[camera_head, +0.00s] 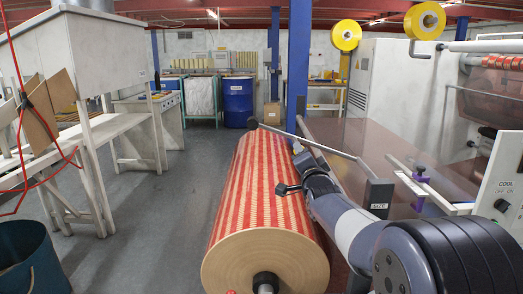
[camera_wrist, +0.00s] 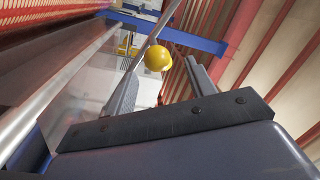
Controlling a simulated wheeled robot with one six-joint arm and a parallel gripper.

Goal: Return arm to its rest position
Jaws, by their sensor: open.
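My arm (camera_head: 352,228) reaches from the lower right of the head view up and away to the left, beside the large red-and-cream patterned roll (camera_head: 262,190). Its dark far end is close to the right side of that roll. In the wrist view, the two grey fingers of my gripper (camera_wrist: 161,78) stand apart with nothing between them. A yellow round thing (camera_wrist: 157,58) shows beyond the fingers; whether it is one of the tape rolls is unclear. The fingertips are too small to make out in the head view.
Yellow rolls (camera_head: 346,35) hang from the machine at upper right. A control panel (camera_head: 499,186) stands at right, a white bench (camera_head: 75,134) at left. Grey floor (camera_head: 185,215) is clear left of the patterned roll.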

